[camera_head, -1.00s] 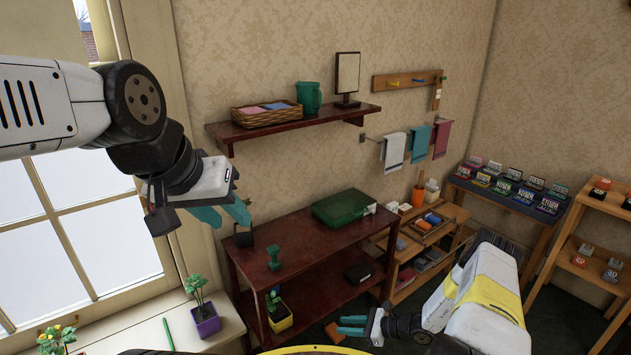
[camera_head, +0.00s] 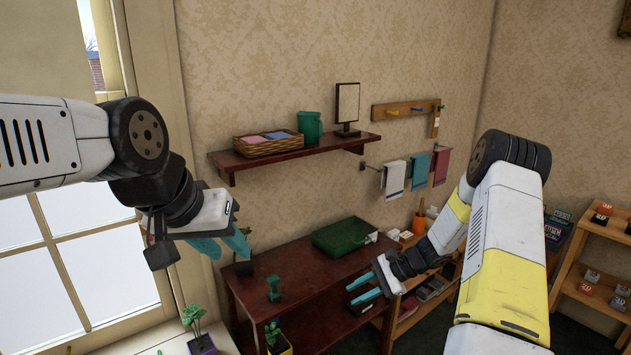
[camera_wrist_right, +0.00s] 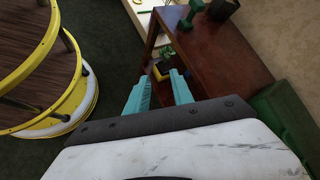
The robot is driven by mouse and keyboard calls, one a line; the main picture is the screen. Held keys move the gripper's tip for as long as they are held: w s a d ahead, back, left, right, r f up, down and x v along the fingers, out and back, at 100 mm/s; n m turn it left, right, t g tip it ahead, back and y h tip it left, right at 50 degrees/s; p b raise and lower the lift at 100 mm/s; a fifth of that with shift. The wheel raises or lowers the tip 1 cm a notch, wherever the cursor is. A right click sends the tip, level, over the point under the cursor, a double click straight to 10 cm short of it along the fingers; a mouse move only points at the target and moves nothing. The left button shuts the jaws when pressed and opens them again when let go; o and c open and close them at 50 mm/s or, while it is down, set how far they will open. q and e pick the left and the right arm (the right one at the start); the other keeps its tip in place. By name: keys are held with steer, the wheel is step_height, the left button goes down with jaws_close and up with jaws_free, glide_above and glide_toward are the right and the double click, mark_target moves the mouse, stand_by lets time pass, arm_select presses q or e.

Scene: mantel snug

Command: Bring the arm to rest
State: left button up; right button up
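My left gripper (camera_head: 222,244) hangs at the left in the head view, in front of the window and wall. Its teal fingers look apart, but the side-on angle hides the gap. My right gripper (camera_head: 366,291) is in front of the dark red table (camera_head: 308,289), near its right end. In the right wrist view its two teal fingers (camera_wrist_right: 160,95) are spread apart with nothing between them. Both arms are raised and neither holds anything that I can see.
A green case (camera_head: 341,237) and a green dumbbell-shaped thing (camera_head: 274,287) stand on the table. A wall shelf (camera_head: 290,152) holds a basket (camera_head: 268,143), a green mug and a mirror. A yellow-rimmed round tiered stand (camera_wrist_right: 45,100) shows at the left in the wrist view.

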steer(key=s+r+n+h, duration=0.2)
steer(key=s+r+n, duration=0.2)
steer(key=r, duration=0.7)
steer(key=s+r+n+h, duration=0.25)
steer(key=s+r, duration=0.25)
steer(key=r, duration=0.6)
steer(key=s+d+r+n+t+h, duration=0.1)
steer(key=s+r+n+t, duration=0.1)
steer(key=s+r, duration=0.3)
steer(key=s+d+r+n+t+h, duration=0.1)
steer(key=s+r+n+t+h, duration=0.1)
steer(key=s+r, duration=0.4)
steer(key=s+n+t, duration=0.1)
steer(key=s+n, duration=0.1)
steer(key=s, duration=0.3)
steer(key=shift+r, duration=0.25)
steer(key=shift+h, duration=0.25)
